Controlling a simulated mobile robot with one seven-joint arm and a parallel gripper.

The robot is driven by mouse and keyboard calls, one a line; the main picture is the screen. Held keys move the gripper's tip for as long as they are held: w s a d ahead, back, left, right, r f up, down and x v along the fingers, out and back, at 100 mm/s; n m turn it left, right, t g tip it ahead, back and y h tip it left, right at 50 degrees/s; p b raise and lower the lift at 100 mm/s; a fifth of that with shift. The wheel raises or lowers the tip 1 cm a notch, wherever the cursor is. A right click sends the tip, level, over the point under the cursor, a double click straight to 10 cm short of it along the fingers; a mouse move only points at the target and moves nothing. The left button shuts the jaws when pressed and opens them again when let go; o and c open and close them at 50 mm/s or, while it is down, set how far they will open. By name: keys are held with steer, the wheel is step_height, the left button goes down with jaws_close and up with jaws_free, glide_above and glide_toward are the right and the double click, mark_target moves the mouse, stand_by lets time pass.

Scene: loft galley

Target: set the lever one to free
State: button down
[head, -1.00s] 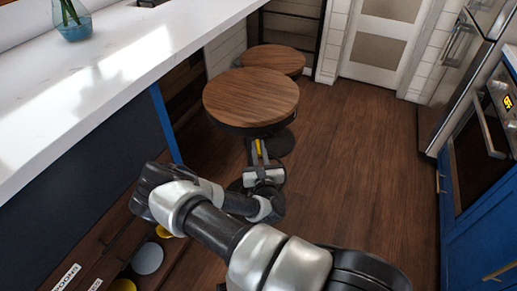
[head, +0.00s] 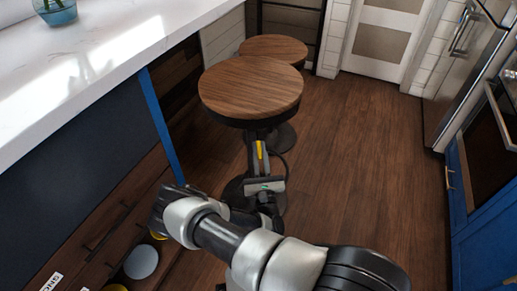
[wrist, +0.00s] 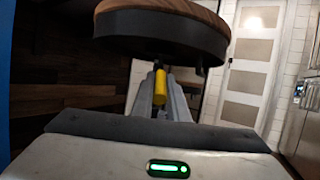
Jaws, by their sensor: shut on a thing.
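A yellow handle (head: 259,150), which looks like the lever, is just below the near round stool's (head: 250,85) wooden seat. In the wrist view the yellow handle (wrist: 160,87) stands between the two grey fingers of my gripper (wrist: 163,80), under the dark rim of the stool seat (wrist: 160,35). My gripper (head: 258,145) is shut on the yellow handle, pointing away from me. The handle's far end and its joint are hidden. I cannot read any marking for free or for another setting.
A second stool (head: 273,47) stands behind the first. A white counter (head: 110,55) runs along the left, with a blue vase (head: 56,12) on it. Labelled brown drawers (head: 90,235) are at lower left. An oven (head: 490,140) and fridge are at right. The wooden floor (head: 370,160) between is clear.

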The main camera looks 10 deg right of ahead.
steer(key=shift+w, duration=0.1)
steer(key=c, duration=1.7)
jaws_free()
steer(key=v, duration=1.7)
steer(key=shift+s+a, duration=0.1)
steer(key=shift+s, duration=0.15)
